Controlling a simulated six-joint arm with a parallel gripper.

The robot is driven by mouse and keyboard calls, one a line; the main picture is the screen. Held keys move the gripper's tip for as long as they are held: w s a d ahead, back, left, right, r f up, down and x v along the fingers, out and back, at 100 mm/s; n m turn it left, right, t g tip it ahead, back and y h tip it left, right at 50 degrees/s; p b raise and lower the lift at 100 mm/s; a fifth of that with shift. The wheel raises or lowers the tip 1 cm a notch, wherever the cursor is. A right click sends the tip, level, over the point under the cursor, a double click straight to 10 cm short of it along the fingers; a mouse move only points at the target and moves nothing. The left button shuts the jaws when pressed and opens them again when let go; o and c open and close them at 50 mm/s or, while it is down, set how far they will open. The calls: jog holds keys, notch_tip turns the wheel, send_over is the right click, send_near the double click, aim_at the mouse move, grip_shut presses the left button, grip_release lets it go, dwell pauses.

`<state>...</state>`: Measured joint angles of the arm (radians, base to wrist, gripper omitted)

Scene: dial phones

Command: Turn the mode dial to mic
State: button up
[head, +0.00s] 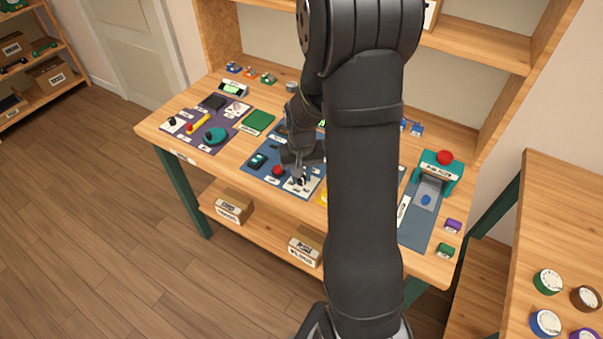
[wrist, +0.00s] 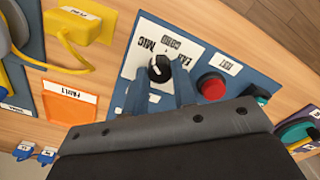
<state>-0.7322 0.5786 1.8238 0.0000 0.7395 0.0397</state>
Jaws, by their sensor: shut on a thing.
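The mode dial (wrist: 159,68) is a small black knob with a white mark, on a white plate (wrist: 135,62) on a blue mat. Printed labels beside it read MIC, COND and what looks like EAR. Exactly which label the white mark faces is too small to tell. My gripper (wrist: 162,82) is shut on the dial, with a finger on either side of it. In the head view my gripper (head: 301,176) is down at the white plate, and the dial is largely hidden there.
A red button (wrist: 212,87) is close to the right of the fingers in the wrist view. A yellow block with a cable (wrist: 80,25) and an orange tray (wrist: 70,108) lie to the left. A green press-like stand (head: 440,168) is farther right on the bench.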

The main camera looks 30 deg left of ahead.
dwell(0.4)
jog(key=o, duration=1)
notch_tip(320, 180, up, 18)
jog(key=shift+f, duration=0.25)
notch_tip(320, 180, down, 18)
jog(key=shift+r, duration=0.25)
dwell(0.6)
jog(key=shift+r, duration=0.1)
